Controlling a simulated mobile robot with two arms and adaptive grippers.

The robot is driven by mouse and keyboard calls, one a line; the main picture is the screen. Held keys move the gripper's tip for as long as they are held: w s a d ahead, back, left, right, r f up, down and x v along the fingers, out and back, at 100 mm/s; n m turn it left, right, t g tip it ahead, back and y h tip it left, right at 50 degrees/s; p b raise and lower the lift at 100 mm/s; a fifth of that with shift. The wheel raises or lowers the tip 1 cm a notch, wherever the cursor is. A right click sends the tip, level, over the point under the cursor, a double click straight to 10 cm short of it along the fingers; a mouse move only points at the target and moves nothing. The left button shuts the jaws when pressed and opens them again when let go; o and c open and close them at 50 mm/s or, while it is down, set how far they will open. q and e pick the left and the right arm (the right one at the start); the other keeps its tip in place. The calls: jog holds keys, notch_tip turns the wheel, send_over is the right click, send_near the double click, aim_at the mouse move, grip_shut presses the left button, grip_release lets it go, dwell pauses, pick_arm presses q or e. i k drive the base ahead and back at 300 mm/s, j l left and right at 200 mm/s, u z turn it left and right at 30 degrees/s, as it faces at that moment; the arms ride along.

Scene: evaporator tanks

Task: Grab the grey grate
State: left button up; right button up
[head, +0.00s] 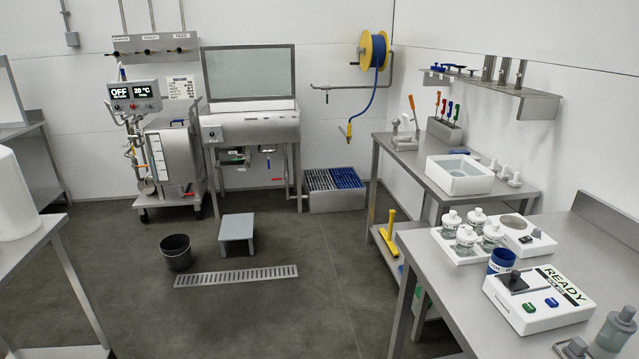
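A long grey slotted grate (236,276) lies flat in the floor, in front of a small grey step stool. A grey metal bin (338,202) stands on the floor by the back wall. It holds grey slatted pieces (318,180) on its left and blue slatted pieces (346,178) on its right; whether these are grates I cannot tell for sure. Neither of my grippers shows in the head view.
A black bucket (176,253) and the step stool (237,228) stand on the floor behind the floor grate. A steel tank unit (250,128) is at the back. Steel benches (420,235) line the right side, and a table (40,240) is at left.

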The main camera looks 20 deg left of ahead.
aim_at(320, 178)
jog(key=i+j+u, duration=0.2)
jog(key=i, duration=0.15)
jog(key=i+u, duration=0.2)
jog(key=i, duration=0.15)
jog(key=i+u, duration=0.25)
jog(key=i, duration=1.5)
jog(key=i+j, duration=0.1)
jog(key=i, duration=1.6)
